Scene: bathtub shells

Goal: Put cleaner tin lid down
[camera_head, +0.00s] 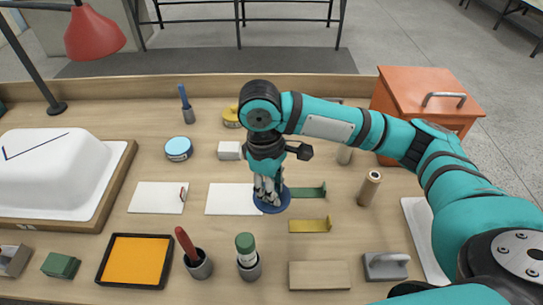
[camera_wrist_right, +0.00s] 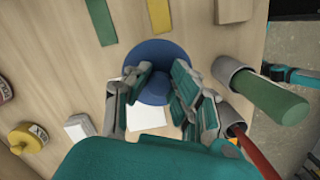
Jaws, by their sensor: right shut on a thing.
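The dark blue round lid (camera_head: 272,208) is under my right gripper (camera_head: 267,193), near the middle of the bench. The gripper is shut on it, with fingers pointing down. In the wrist view the lid (camera_wrist_right: 158,51) lies between the fingers (camera_wrist_right: 157,84). It overlaps the right edge of a white mat (camera_head: 230,199); I cannot tell whether it touches the bench. A round tin with a light blue top (camera_head: 178,149) stands at the back left of the gripper. My left gripper is not in view.
Green (camera_head: 308,191) and yellow (camera_head: 310,225) strips lie right of the lid. Cups holding a red-handled (camera_head: 186,245) and a green-handled tool (camera_head: 246,244) stand in front. A yellow tin (camera_head: 232,118) and white block (camera_head: 229,150) are behind. Another white mat (camera_head: 157,197) lies left.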

